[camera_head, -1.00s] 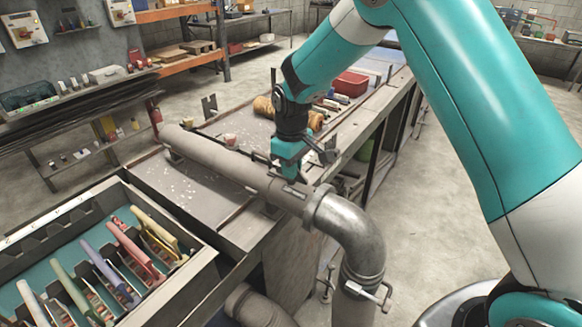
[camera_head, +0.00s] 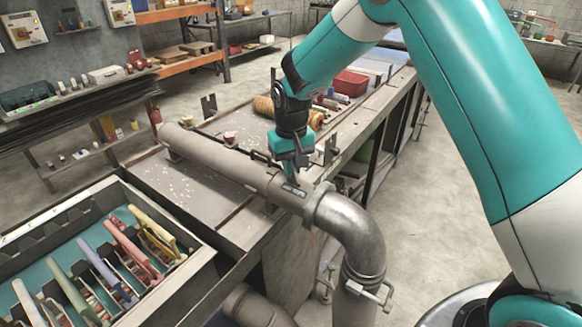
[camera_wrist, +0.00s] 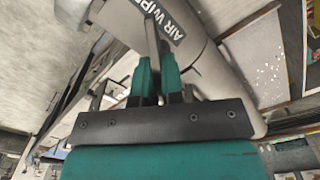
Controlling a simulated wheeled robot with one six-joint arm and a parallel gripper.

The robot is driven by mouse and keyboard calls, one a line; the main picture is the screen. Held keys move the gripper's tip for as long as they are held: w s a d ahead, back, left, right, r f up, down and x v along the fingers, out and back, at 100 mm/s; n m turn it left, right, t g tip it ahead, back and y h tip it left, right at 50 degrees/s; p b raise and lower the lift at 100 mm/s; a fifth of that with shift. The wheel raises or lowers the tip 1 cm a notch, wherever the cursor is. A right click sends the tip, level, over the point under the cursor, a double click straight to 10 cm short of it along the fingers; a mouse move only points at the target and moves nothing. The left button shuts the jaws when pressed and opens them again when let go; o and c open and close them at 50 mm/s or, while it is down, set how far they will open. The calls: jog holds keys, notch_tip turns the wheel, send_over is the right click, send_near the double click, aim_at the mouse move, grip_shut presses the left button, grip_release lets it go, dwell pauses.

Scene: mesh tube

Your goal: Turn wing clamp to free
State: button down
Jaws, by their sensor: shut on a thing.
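A thick grey pipe (camera_head: 225,165) lies along the bench and meets a metal elbow (camera_head: 358,235). In the wrist view the pipe (camera_wrist: 200,68) bears a dark label reading "AIR WIPE" (camera_wrist: 165,25). My gripper (camera_head: 293,174) is at the pipe's near end, just short of the elbow's collar. In the wrist view my gripper's teal fingers (camera_wrist: 156,72) are shut on a narrow grey metal piece (camera_wrist: 152,38), which looks like the wing of the wing clamp. The rest of the clamp is hidden behind the fingers, so I cannot tell its angle.
An open case (camera_head: 205,262) with several coloured-handled tools stands at the left front. A second clamp with a bar (camera_head: 368,293) sits on the lower pipe. A red bin (camera_head: 350,82) and a tan roll (camera_head: 264,106) are farther back. Open floor (camera_head: 440,200) lies right of the bench.

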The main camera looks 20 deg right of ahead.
jog(key=m, duration=0.5)
jog(key=shift+m+b, duration=0.3)
jog(key=shift+b, duration=0.05)
jog(key=m, duration=0.5)
jog(key=shift+m, duration=0.3)
jog(key=c, duration=1.2)
grip_release()
jog(key=shift+c, duration=0.2)
jog(key=shift+r+b, duration=0.1)
jog(key=shift+b, duration=0.2)
notch_tip(320, 180, up, 17)
jog(key=b, duration=0.3)
jog(key=shift+r, duration=0.2)
